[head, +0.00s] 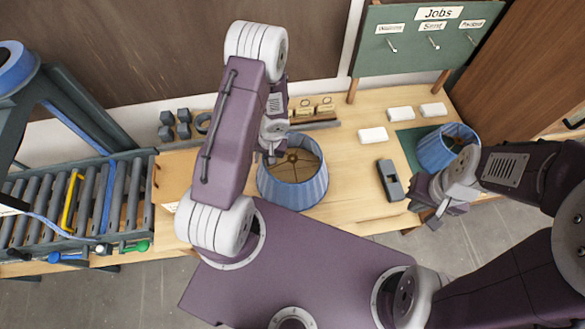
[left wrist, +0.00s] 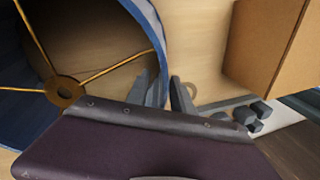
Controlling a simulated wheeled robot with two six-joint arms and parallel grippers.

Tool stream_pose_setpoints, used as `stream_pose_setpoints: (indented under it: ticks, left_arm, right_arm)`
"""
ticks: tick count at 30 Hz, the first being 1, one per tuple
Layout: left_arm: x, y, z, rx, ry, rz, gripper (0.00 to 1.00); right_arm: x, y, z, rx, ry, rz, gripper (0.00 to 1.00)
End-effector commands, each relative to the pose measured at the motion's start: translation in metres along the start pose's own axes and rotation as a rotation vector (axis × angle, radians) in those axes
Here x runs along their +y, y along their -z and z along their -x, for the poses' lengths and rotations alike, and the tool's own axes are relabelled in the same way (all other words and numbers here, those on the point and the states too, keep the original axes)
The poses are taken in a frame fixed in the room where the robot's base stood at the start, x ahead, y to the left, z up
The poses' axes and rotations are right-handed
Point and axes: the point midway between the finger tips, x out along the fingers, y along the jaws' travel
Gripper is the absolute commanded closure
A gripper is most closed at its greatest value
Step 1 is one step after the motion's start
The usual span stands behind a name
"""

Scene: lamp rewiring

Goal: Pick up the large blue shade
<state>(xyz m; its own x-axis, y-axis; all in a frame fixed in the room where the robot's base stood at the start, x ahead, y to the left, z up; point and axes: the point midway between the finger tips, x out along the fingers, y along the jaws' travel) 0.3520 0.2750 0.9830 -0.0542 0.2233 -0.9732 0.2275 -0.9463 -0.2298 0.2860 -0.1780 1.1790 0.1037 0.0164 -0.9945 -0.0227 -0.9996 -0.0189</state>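The large blue shade (head: 305,192) stands on the wooden table in the middle of the head view, its open top with a brass ring and spokes facing up. My left gripper (head: 272,155) is at its far left rim, partly hidden by my arm. In the left wrist view the shade (left wrist: 152,22) fills the left side. The left gripper's fingers (left wrist: 168,92) straddle its wall, one inside and one outside. Whether they press on it is unclear. My right gripper (head: 430,202) is open and empty near the table's front right edge.
A smaller blue shade (head: 436,152) is on a green mat (head: 408,140) at the right. A dark grey tool (head: 390,180) and white blocks (head: 373,135) lie between the shades. A cardboard box (left wrist: 262,45) is close to my left gripper. A roller rack (head: 75,205) stands at the left.

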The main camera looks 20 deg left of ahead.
Motion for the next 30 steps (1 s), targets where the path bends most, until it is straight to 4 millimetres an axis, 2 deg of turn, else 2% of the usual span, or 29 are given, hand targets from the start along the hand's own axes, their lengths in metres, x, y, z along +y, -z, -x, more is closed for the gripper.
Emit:
stream_pose_setpoints:
  ticks: [4,7,30]
  left_arm:
    - [-0.0001,0.0002,0.0007,0.001,0.0,0.0,0.72]
    - [-0.0001,0.0002,0.0008,0.001,0.0,0.0,1.0]
    - [-0.0001,0.0002,0.001,0.001,0.0,0.0,1.0]
  right_arm:
    - [0.0,0.0,0.0004,0.0,0.0,0.0,1.0]
    - [0.0,0.0,0.0004,0.0,0.0,0.0,1.0]
    - [0.0,0.0001,0.0004,0.0,0.0,0.0,1.0]
